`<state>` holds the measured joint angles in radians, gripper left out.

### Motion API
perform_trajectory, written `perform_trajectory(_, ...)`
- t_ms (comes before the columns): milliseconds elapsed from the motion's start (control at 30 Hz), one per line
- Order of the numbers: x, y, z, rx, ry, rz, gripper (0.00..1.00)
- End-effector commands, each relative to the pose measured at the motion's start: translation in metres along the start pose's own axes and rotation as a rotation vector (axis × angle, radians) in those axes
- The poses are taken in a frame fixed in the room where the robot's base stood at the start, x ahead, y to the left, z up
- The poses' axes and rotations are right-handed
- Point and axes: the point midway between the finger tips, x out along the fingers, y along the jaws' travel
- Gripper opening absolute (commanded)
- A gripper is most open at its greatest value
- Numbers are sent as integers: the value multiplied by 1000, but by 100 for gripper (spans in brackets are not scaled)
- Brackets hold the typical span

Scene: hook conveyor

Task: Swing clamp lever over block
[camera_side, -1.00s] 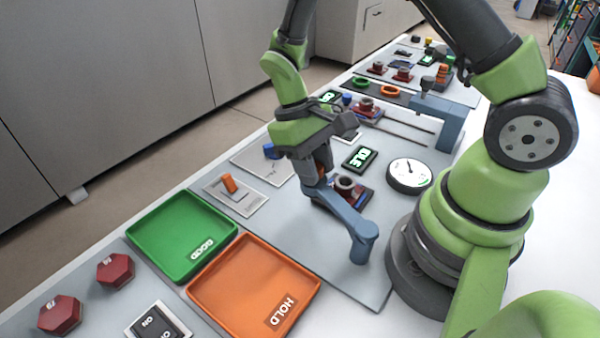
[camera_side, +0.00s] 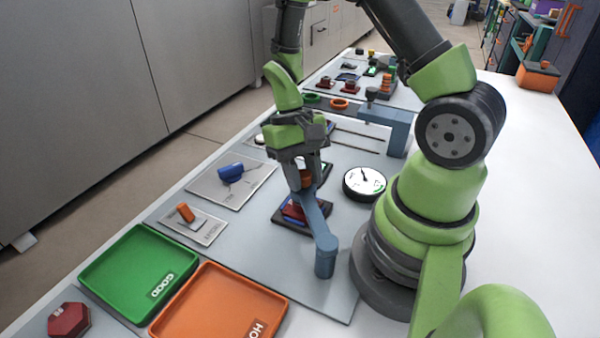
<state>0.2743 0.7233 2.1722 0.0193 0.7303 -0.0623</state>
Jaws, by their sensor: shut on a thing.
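The blue-grey clamp lever (camera_side: 318,222) runs from its upright pivot post (camera_side: 325,262) up the picture to my gripper. My gripper (camera_side: 304,182) points down and is shut on the orange-brown knob (camera_side: 306,179) at the lever's free end. The red and blue block (camera_side: 293,210) sits on a dark base (camera_side: 283,222). The lever crosses over the block's right part and hides some of it. I cannot tell whether the lever touches the block.
A round dial (camera_side: 365,183) stands right of the lever. A blue handle (camera_side: 231,172) and an orange switch (camera_side: 186,212) lie to the left. Green (camera_side: 100,265) and orange (camera_side: 205,280) trays are at front left. A blue-grey bracket (camera_side: 398,138) stands behind.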

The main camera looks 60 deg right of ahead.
Motion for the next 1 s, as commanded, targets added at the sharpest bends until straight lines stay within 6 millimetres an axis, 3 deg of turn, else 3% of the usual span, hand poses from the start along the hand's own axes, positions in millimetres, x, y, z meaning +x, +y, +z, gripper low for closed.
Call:
perform_trajectory(300, 0, 3, 1, 4, -4, 3, 0)
perform_trajectory(333, 0, 3, 1, 4, -4, 3, 35)
perform_trajectory(433, 0, 3, 1, 4, -4, 3, 56)
perform_trajectory(767, -3, 2, 0, 1, 0, 2, 56)
perform_trajectory(1000, -38, 1, -1, 1, 6, -1, 56)
